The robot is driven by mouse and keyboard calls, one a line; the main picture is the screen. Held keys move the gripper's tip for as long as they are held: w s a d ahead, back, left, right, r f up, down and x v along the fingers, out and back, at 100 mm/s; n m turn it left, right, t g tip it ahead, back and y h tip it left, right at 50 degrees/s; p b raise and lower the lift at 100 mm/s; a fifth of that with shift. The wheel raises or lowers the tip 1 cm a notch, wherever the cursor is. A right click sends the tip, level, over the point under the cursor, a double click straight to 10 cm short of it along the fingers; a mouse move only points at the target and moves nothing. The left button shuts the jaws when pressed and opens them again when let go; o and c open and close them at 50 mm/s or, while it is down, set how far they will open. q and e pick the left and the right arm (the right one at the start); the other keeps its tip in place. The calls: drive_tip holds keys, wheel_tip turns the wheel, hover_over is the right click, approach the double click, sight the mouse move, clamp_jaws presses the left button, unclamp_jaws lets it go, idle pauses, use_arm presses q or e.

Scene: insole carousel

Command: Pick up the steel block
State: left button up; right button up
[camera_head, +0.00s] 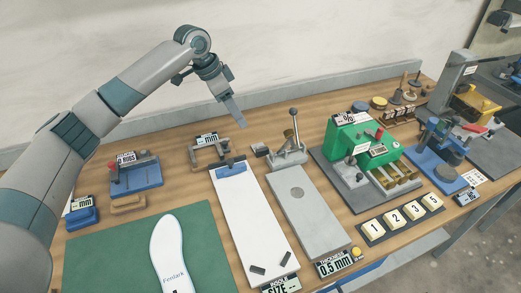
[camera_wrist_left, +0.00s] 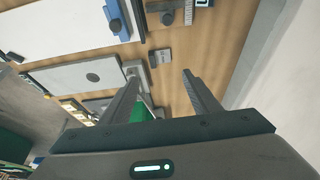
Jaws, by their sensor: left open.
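A small grey block, which looks like the steel block (camera_head: 260,149), lies on the wooden table, left of the lever clamp's base. In the left wrist view the block (camera_wrist_left: 160,57) shows just beyond the gap between my fingertips, apart from both. My left gripper (camera_head: 240,122) points down above the back of the table, a little left of and above the block. Its two fingers also show spread and empty in the left wrist view (camera_wrist_left: 160,76). My right gripper is in neither view.
The lever clamp (camera_head: 289,153) stands close right of the block, at the end of a grey board (camera_head: 310,217). A white board (camera_head: 243,217) and a small grey bracket (camera_head: 209,151) lie to the left. A green machine (camera_head: 348,140) stands farther right. The wall is behind.

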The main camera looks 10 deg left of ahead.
use_arm(q)
drive_tip(key=p, duration=0.3)
approach(258, 143)
drive_tip(key=s, duration=0.1)
drive_tip(key=s+d+f, duration=0.1)
drive_tip(key=shift+s+d, duration=0.3)
drive_tip(key=shift+s, duration=0.05)
drive_tip(key=shift+w+f, duration=0.1)
drive_tip(key=shift+f, duration=0.25)
drive_tip(key=shift+d, duration=0.1)
drive_tip(key=shift+w+d+f+p, duration=0.15)
drive_tip(key=shift+d+f+p, duration=0.2)
drive_tip(key=shift+p, duration=0.3)
drive_tip(key=p+x, duration=0.1)
drive_tip(key=x, duration=0.2)
drive_tip(key=shift+w, duration=0.1)
drive_tip(key=shift+w+d+f, duration=0.1)
drive_tip(key=shift+w+f, duration=0.05)
drive_tip(key=shift+f, duration=0.45)
